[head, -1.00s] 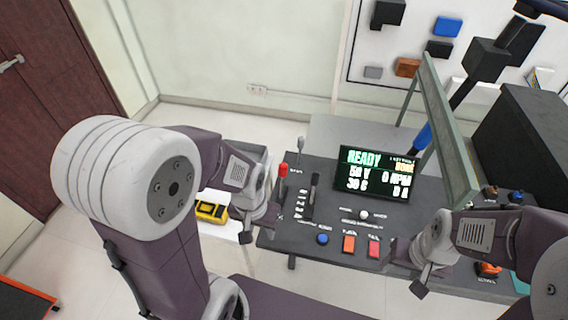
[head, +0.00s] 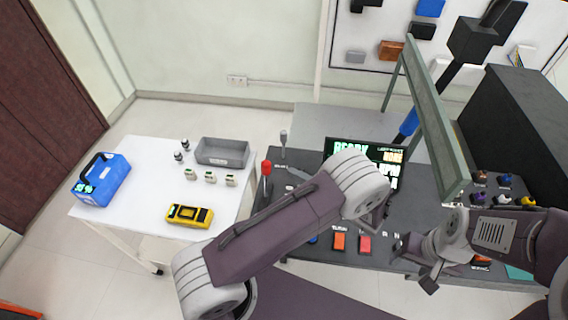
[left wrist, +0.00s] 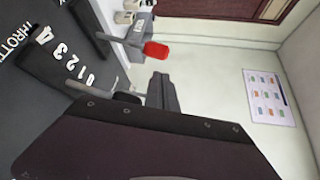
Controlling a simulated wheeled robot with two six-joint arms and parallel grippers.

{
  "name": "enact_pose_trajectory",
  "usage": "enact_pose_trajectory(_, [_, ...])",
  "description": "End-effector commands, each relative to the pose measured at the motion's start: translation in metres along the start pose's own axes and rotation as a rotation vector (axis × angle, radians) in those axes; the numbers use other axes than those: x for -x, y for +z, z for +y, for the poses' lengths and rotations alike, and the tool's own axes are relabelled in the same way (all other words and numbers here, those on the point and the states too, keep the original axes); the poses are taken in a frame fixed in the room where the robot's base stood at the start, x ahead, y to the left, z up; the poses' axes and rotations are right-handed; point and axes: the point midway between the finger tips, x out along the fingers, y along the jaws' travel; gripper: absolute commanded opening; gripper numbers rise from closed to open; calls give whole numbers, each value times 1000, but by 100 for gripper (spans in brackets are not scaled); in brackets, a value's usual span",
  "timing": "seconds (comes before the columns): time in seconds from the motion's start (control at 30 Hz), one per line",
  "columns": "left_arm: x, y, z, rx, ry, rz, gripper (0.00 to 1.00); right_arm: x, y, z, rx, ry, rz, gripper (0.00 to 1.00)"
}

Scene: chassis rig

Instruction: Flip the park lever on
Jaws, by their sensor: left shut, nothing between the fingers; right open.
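The grey park lever (head: 283,142) stands upright at the back left of the dark console (head: 330,220). In the left wrist view a grey rod with a darker end (left wrist: 105,92), probably this lever, is beside my left fingertips. My left gripper (left wrist: 161,90) is shut and empty; whether it touches the rod I cannot tell. In the head view my left arm mostly hides this gripper. A red-knobbed lever (head: 266,172) stands in front of the park lever; its knob also shows in the left wrist view (left wrist: 156,50). My right gripper (head: 429,282) is open and empty over the console's right front.
The console screen (head: 343,147) is partly covered by my left arm. Orange (head: 339,241) and red (head: 364,244) buttons are near the console front. A white table (head: 140,165) at left carries a blue case (head: 101,181), yellow meter (head: 190,215) and grey tray (head: 222,152).

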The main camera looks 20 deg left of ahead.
Motion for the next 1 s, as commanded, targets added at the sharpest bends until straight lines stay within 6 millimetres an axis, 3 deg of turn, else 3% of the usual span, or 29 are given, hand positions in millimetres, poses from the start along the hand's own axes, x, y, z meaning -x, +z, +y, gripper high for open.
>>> enact_pose_trajectory(0.03, [7,0,10,-32,-14,22,0,-1,0,0,0,0,0,57])
enact_pose_trajectory(0.13, [15,-2,14,-45,-21,45,0,-1,0,0,0,0,0,57])
enact_pose_trajectory(0.47, [14,-2,13,-44,-19,44,0,0,0,0,0,0,0,57])
enact_pose_trajectory(0.57, [4,-2,12,-44,-19,41,0,3,0,0,0,0,0,57])
enact_pose_trajectory(1.0, [-74,-5,11,-44,-18,41,0,21,-2,0,0,0,0,57])
